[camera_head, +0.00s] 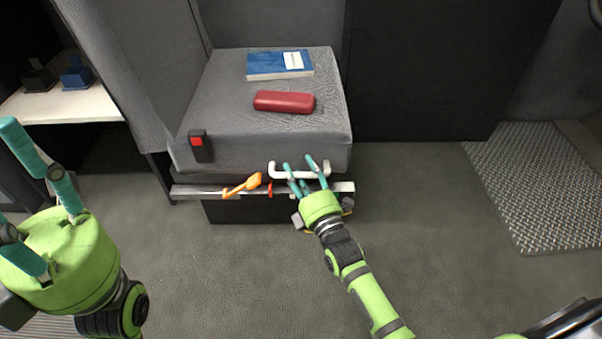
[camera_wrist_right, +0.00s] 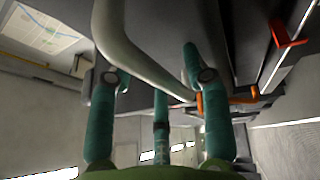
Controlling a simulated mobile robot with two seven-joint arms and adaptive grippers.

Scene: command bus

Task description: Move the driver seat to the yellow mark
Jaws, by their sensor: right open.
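The driver seat (camera_head: 228,115) is a grey cushion with a backrest, on a dark base with a metal rail (camera_head: 205,191) along its front. A white handle (camera_head: 277,170) juts from its front edge. An orange lever (camera_head: 240,186) and a red mark (camera_head: 270,189) are on the rail. My right gripper (camera_head: 302,164) is open at the handle. In the right wrist view the handle (camera_wrist_right: 125,50) runs between its open fingers (camera_wrist_right: 150,65). A trace of yellow near the right gripper is mostly hidden; I cannot tell whether it is the mark. My left gripper (camera_head: 15,180) is open and empty.
A blue book (camera_head: 265,66) and a red case (camera_head: 284,102) lie on the cushion. A buckle with a red button (camera_head: 200,145) hangs at its front left. A shelf (camera_head: 85,106) stands left, a metal tread plate (camera_head: 545,185) right. The floor in front is clear.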

